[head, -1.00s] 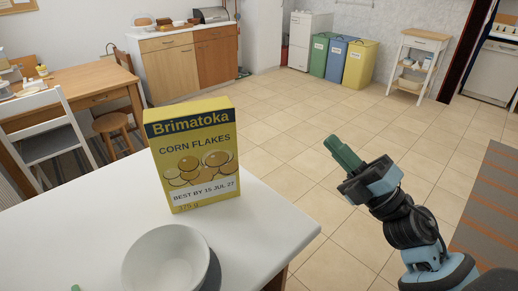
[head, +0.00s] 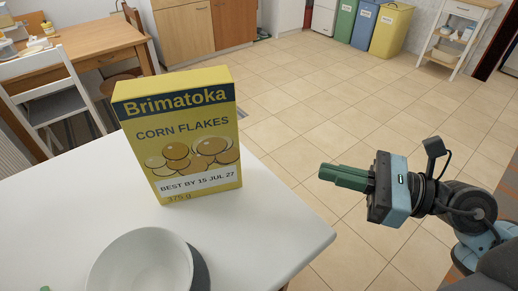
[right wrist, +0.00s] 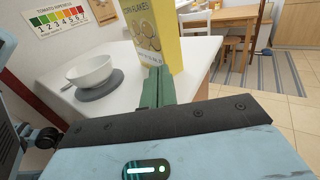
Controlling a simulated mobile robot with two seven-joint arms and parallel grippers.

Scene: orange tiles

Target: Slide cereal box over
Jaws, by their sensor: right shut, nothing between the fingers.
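The yellow cereal box (head: 185,135), labelled Brimatoka Corn Flakes, stands upright on the white counter (head: 80,205), behind and to the right of a white bowl. It also shows in the right wrist view (right wrist: 160,38), partly cut off at the top. My right gripper (head: 322,173) is shut and empty, with green fingers pointing left. It is right of the box, beyond the counter's right edge, with a clear gap in the head view. In the right wrist view the closed fingers (right wrist: 158,75) point toward the box's lower part. A small green tip of my left gripper (head: 45,289) shows at the bottom left edge.
A white bowl (head: 140,265) stands in front of the box, on a grey round mat (right wrist: 100,88). The counter is clear left and right of the box. A wooden table (head: 90,45) and white chair (head: 35,70) stand beyond; tiled floor lies right.

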